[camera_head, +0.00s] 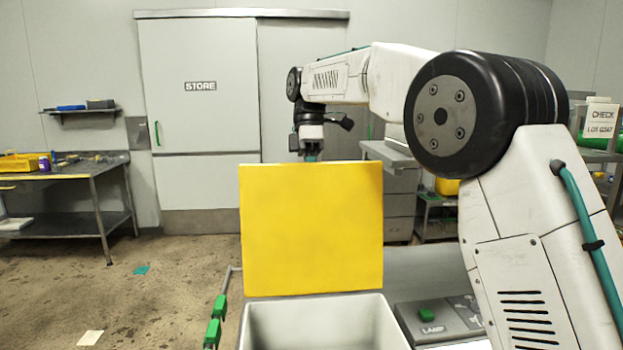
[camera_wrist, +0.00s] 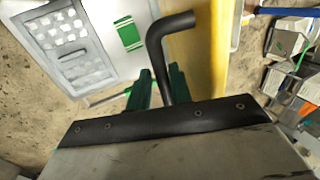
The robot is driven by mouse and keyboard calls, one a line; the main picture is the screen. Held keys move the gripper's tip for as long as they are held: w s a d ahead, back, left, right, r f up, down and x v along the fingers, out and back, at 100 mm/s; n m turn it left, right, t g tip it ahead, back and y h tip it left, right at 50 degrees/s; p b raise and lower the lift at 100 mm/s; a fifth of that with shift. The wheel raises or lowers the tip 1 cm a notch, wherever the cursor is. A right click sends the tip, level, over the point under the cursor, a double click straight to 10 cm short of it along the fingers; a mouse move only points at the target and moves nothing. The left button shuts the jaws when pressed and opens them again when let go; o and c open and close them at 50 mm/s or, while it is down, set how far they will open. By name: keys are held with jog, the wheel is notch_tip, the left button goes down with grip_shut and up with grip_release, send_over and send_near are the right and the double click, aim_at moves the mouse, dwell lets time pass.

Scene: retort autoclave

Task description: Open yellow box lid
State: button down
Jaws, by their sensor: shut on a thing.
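The yellow lid (camera_head: 311,230) stands upright at the back of an open box with pale walls (camera_head: 318,312). The lid's yellow face also shows on edge in the wrist view (camera_wrist: 205,65). My gripper (camera_head: 311,157) is at the lid's top edge, partly hidden behind it. In the wrist view, its green fingers (camera_wrist: 160,92) are shut on a bent black handle (camera_wrist: 160,55) beside the lid. The box's front is cut off by the bottom of the head view.
A grey unit with a green button marked LAMP (camera_head: 427,316) is right of the box. A rail with green grips (camera_head: 215,320) is at its left. A steel table (camera_head: 75,178) stands at left, before a STORE door (camera_head: 200,120). Open floor lies between.

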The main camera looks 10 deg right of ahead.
jog(key=c, duration=1.5)
grip_release()
jog(key=shift+w+f, duration=0.15)
jog(key=shift+w, duration=0.25)
jog(key=shift+o, duration=0.2)
jog(key=shift+w+f, duration=0.1)
jog(key=shift+w, duration=0.05)
